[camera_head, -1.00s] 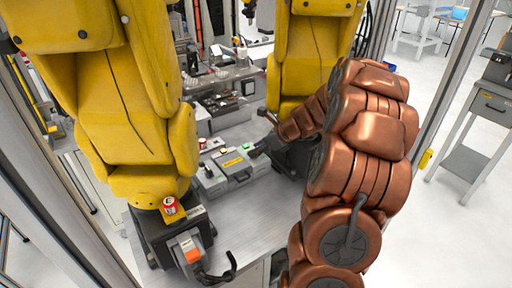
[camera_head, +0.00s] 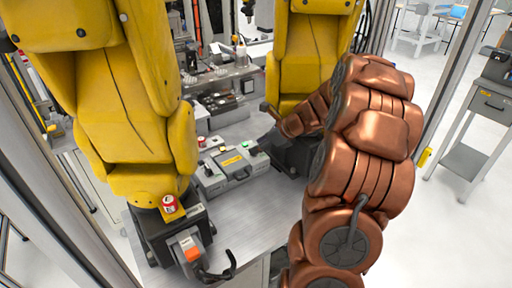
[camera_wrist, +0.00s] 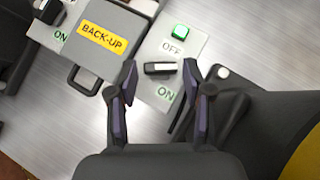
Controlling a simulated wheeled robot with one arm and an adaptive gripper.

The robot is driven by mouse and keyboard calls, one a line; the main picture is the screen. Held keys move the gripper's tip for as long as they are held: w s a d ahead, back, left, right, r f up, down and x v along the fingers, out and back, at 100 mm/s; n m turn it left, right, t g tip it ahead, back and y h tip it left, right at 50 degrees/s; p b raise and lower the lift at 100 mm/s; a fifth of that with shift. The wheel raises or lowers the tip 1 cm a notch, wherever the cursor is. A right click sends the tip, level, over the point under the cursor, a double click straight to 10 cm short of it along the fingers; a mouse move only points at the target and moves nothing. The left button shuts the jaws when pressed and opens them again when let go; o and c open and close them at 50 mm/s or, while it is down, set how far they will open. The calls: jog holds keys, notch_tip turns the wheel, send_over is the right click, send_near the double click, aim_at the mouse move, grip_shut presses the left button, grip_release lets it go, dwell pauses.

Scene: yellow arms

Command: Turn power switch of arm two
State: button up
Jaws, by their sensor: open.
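In the wrist view my gripper (camera_wrist: 160,72) is open, its two dark fingers on either side of a black switch lever (camera_wrist: 161,68) with a white end. The lever lies crosswise on a light plate (camera_wrist: 195,48) between the OFF label (camera_wrist: 173,47) above and the ON label (camera_wrist: 165,93) below. A green lit button (camera_wrist: 180,31) sits above OFF. I cannot tell whether the fingers touch the lever. In the head view the switch box (camera_head: 222,176) stands between two yellow arms, and the green light (camera_head: 253,149) shows at its right; my copper arm reaches there from the right.
A grey box with a yellow BACK-UP label (camera_wrist: 103,38) and handle stands left of the switch. A second dark switch (camera_wrist: 48,11) is at the upper left. The yellow arms (camera_head: 140,110) (camera_head: 305,50) rise close by. Bare metal table (camera_head: 245,215) lies in front.

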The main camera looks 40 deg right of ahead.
jog(key=shift+v, duration=2.95)
